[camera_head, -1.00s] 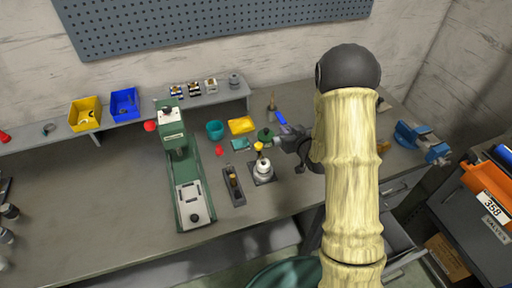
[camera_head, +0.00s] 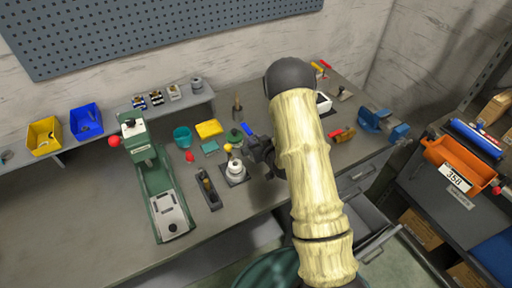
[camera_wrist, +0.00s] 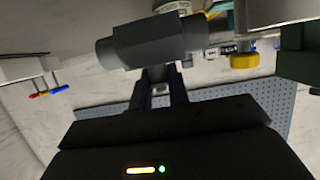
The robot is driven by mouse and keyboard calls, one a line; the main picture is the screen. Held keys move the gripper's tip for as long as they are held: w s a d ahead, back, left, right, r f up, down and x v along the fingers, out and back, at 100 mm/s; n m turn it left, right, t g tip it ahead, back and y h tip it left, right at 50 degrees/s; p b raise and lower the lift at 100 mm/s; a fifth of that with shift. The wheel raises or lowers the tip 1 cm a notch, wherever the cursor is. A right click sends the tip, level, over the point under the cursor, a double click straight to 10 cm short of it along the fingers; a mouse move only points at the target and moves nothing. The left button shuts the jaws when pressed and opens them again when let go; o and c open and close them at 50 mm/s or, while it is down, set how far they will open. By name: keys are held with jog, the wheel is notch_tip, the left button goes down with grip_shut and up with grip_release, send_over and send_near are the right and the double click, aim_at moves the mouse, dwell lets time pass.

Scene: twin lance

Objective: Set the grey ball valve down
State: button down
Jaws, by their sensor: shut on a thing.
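The grey ball valve (camera_wrist: 150,42) lies across the tips of my gripper (camera_wrist: 158,82) in the wrist view, with its thick body between the fingers. In the head view my gripper (camera_head: 256,153) is just right of a small white-topped fixture (camera_head: 235,170) on the bench. The valve is hard to make out there against the dark gripper. A blue bar (camera_head: 248,129) shows beside the gripper; I cannot tell whether it belongs to the valve. I cannot tell the gap between the valve and the bench top.
A green press (camera_head: 162,195) and dark narrow tray (camera_head: 208,190) stand left of the fixture. A blue vise (camera_head: 383,122) is at the bench's right end. Bench top (camera_head: 85,215) is bare left of the press.

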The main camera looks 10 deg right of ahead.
jog(key=shift+s, duration=0.1)
jog(key=shift+d+f+p, duration=0.1)
jog(key=shift+f+p, duration=0.3)
jog(key=shift+f, duration=1.6)
jog(key=shift+f, duration=0.15)
jog(key=c, duration=1.3)
grip_release()
jog(key=shift+c, duration=0.2)
